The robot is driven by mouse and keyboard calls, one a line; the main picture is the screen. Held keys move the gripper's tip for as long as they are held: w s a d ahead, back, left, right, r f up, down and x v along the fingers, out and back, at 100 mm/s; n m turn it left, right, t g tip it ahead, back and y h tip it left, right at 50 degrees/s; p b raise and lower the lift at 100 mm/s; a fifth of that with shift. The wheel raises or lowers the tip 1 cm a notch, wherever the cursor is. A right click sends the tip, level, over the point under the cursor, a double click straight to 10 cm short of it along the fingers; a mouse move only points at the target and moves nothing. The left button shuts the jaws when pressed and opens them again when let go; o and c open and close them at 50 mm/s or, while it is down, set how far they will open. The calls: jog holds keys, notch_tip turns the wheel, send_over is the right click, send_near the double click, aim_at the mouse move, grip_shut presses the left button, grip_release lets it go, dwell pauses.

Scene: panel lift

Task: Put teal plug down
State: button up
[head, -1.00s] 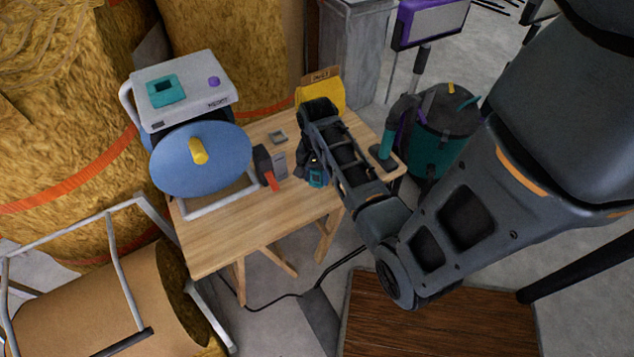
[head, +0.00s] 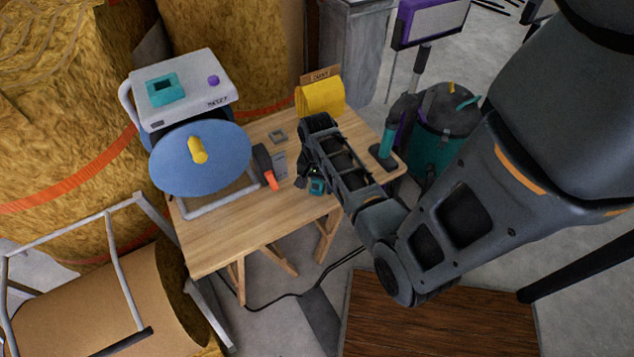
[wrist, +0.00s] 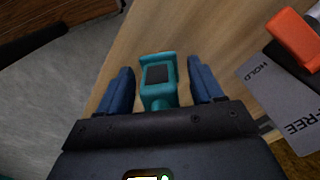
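The teal plug (wrist: 157,78), with a dark square face, is between my gripper's two blue fingers in the wrist view. A narrow gap shows on each side of it, so my gripper (wrist: 161,82) looks open around it. In the head view the plug (head: 317,187) is at the front edge of the wooden table (head: 225,235), below my gripper (head: 312,180). Whether its underside touches the wood is hard to tell.
A grey tag (wrist: 275,92) and a red-orange tool (wrist: 293,38) lie to the right in the wrist view. The tabletop also bears a blue disc (head: 215,150), a yellow box (head: 321,98) and a small grey square (head: 278,136). The front-left tabletop is clear.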

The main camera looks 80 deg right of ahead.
notch_tip(320, 180, up, 12)
jog(key=shift+r+p, duration=0.1)
jog(key=shift+p, duration=0.4)
jog(key=w+a+f+n+t+h, duration=0.1)
jog(key=a+n+t+h, duration=0.45)
jog(key=a, duration=1.65)
jog(key=s+a+r+n+t+y, duration=0.1)
jog(key=s+a+r+n+t, duration=0.2)
jog(key=r, duration=0.4)
jog(key=s+a+r+n+t+y, duration=0.2)
jog(key=s+a+r+n+t, duration=0.1)
jog(key=r+n, duration=0.3)
jog(key=s+a+r+n+t+y, duration=0.2)
jog(key=s+a+r+n+t, duration=0.1)
jog(key=r, duration=0.6)
jog(key=shift+s+a+r+n+t+y, duration=0.15)
jog(key=shift+s+a+n, duration=0.05)
jog(key=shift+s+n, duration=0.25)
jog(key=shift+s+a+r+n+t+y, duration=0.1)
jog(key=shift+s+a+r+n, duration=0.05)
jog(key=shift+s+n, duration=0.2)
jog(key=shift+c, duration=0.3)
